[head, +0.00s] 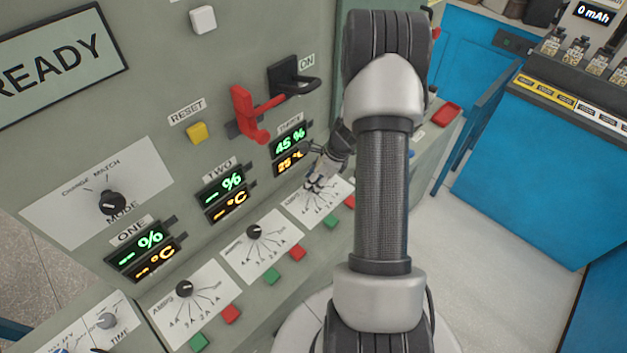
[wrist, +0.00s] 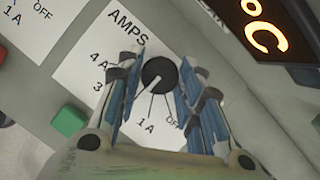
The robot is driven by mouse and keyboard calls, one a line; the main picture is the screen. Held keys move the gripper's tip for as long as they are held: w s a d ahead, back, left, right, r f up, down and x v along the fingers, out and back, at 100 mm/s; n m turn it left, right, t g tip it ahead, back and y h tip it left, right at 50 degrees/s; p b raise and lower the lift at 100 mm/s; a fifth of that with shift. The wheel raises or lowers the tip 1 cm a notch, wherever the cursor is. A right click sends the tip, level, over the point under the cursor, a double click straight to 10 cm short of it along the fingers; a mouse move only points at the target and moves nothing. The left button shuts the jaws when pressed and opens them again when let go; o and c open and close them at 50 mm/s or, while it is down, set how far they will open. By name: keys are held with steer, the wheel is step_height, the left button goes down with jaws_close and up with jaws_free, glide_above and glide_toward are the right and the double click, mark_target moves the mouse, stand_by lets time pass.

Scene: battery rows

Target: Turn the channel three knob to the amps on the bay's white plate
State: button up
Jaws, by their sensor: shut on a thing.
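The channel three knob (wrist: 159,73) is round and black, on a white AMPS dial plate (wrist: 84,52). My gripper (head: 318,182) is shut on the knob, with a blue-padded finger on each side of it in the wrist view. The knob's pale mark points to the lower left. 4A, part of a 3, 1A and OFF show on the dial; the left finger hides the marks between 3 and 1A. At the right of the head view, the bay has a white plate (head: 604,120), its print too small to read.
Channel one (head: 184,288) and two (head: 254,231) knobs lie to the left along the panel. A green button (wrist: 69,121) is near my fingers, and channel three's orange display (wrist: 262,25) is above right. The red lever (head: 245,115) stands out above. Yellow plates (head: 545,91) adjoin the white one.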

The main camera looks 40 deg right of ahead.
steer(key=o, duration=1.1)
steer(key=shift+c, duration=0.2)
steer(key=shift+r, duration=0.1)
steer(key=v, duration=1.2)
